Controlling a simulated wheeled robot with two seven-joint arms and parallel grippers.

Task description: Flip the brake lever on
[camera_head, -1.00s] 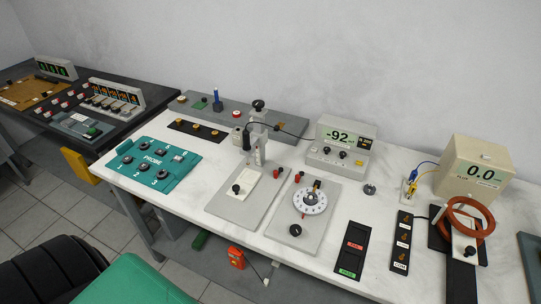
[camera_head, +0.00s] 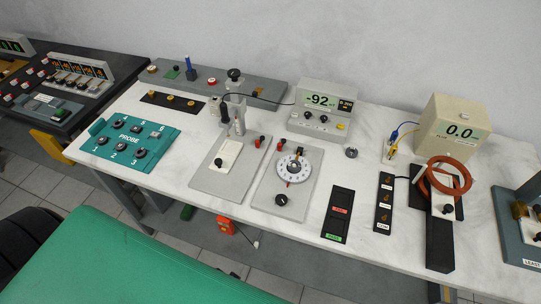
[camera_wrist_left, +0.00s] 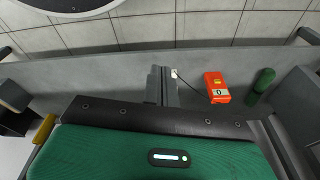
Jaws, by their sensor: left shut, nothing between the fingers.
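No part in the head view is labelled as the brake lever, and I cannot tell for certain which part it is. A grey plate (camera_head: 268,196) carries a white dial (camera_head: 294,168) with small red and dark parts at its rim and a black knob (camera_head: 281,199) in front. A second grey plate (camera_head: 206,178) to its left carries a clear upright column (camera_head: 237,115) topped by a black knob (camera_head: 234,74), and a white strip with a small black knob (camera_head: 218,162). Neither gripper shows in the head view, and I make out no fingers in the left wrist view.
A red box (camera_wrist_left: 217,87) and a green cylinder (camera_wrist_left: 262,82) show below in the left wrist view.

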